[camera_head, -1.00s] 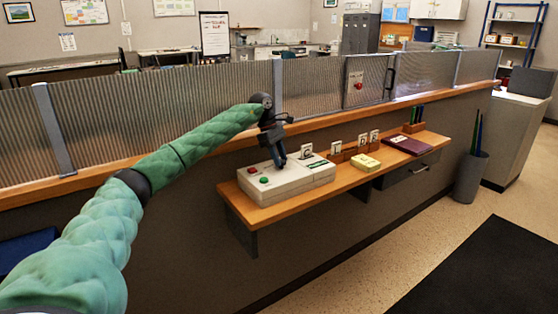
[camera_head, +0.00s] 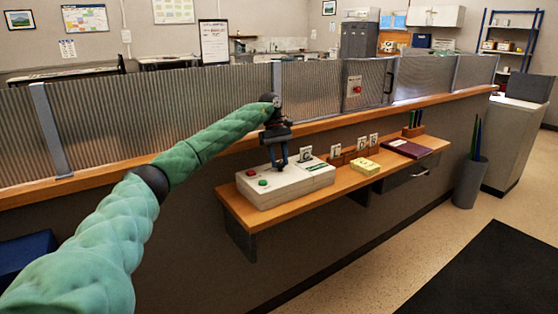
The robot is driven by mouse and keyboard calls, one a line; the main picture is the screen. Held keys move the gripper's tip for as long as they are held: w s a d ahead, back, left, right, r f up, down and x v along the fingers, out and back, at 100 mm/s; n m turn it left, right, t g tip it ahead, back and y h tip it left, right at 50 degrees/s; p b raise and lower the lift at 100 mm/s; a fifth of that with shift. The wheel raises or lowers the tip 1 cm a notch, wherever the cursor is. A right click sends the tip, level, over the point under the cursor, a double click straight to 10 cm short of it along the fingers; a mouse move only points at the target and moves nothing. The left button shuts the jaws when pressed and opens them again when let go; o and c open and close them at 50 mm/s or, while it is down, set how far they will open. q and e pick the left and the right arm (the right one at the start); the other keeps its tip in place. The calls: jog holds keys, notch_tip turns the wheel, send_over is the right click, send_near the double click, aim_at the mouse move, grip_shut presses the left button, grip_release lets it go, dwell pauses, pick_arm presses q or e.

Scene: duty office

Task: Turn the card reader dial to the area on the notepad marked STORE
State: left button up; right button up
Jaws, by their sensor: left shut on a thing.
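The card reader (camera_head: 290,188) is a pale box on the wooden shelf, with a red and a green button at its left end. My left gripper (camera_head: 279,166) points down onto its top and is shut on the dial, which the fingers hide. My right gripper is not in view.
More upright cards (camera_head: 362,144) stand in wooden holders behind the pad. A dark red book (camera_head: 405,148) and a pen holder (camera_head: 414,131) are farther right. The counter ledge (camera_head: 350,116) and ribbed glass screen (camera_head: 200,105) rise behind the shelf.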

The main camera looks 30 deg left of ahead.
pick_arm(q)
jog(key=shift+r, duration=0.1)
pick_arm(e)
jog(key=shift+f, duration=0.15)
pick_arm(q)
jog(key=o, duration=0.8)
jog(key=shift+o, duration=0.8)
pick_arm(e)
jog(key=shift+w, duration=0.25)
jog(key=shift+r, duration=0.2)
pick_arm(q)
jog(key=v, duration=0.7)
jog(key=shift+r, duration=0.3)
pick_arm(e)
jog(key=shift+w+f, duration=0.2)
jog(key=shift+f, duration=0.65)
pick_arm(q)
jog(key=shift+w+a, duration=0.1)
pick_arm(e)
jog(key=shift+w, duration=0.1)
